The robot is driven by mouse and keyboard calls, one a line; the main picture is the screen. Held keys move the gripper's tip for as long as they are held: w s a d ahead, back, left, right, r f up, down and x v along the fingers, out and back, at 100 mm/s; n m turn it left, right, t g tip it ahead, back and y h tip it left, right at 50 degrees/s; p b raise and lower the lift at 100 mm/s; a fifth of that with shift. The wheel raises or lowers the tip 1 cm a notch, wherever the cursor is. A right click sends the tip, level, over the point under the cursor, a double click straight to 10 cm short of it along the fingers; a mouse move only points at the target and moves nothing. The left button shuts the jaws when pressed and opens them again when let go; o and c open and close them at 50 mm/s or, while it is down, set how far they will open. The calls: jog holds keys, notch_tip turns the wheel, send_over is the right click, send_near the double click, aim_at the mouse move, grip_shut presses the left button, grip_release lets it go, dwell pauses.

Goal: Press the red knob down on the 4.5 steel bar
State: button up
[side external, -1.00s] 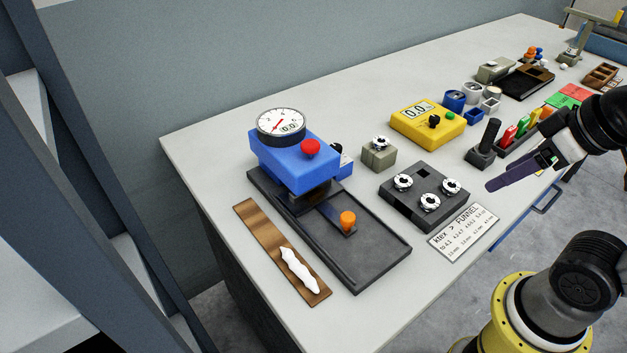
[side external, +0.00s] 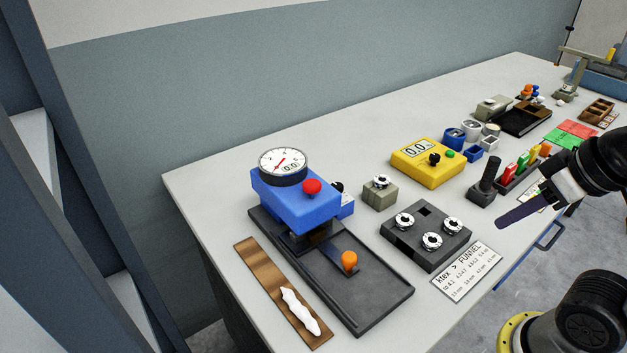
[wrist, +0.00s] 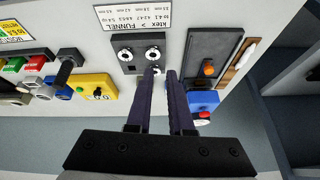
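The red knob (side external: 312,186) sits on top of a blue block (side external: 290,205) with a round dial gauge (side external: 283,165). The block stands over a dark base plate (side external: 385,300). A dark bar with an orange knob (side external: 349,260) runs out from under the block; I see no 4.5 marking on it. In the wrist view the red knob (wrist: 204,115) shows at the blue block's near end, right of my fingers. My gripper (wrist: 161,72) is empty, its purple fingers apart by a narrow gap. In the side view my gripper (side external: 502,225) hovers right of the lettered card, away from the knob.
A dark block with white discs (side external: 425,240), a grey block with one disc (side external: 380,193) and a yellow meter (side external: 428,163) stand near the blue block. A brown board (side external: 258,264) with white fibre lies left. A black upright handle (side external: 487,180) stands near my gripper.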

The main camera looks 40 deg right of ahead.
notch_tip(320, 180, up, 3)
jog(key=m, duration=0.3)
jog(key=shift+w+f, duration=0.1)
grip_shut()
jog(key=w+a+r+m+g, duration=0.2)
jog(key=w+a+r+m, duration=0.1)
jog(key=w+r+m, duration=0.95)
jog(key=w+a+f+g, duration=0.1)
jog(key=w+a+f, duration=0.1)
jog(key=w+a, duration=0.3)
jog(key=w+a+f+m+g, duration=0.1)
jog(key=w+a, duration=0.5)
jog(key=w, duration=0.6)
jog(key=shift+a+f+g, duration=0.25)
jog(key=shift+f+g, duration=0.15)
jog(key=shift+f, duration=0.45)
jog(key=shift+w+f, duration=0.1)
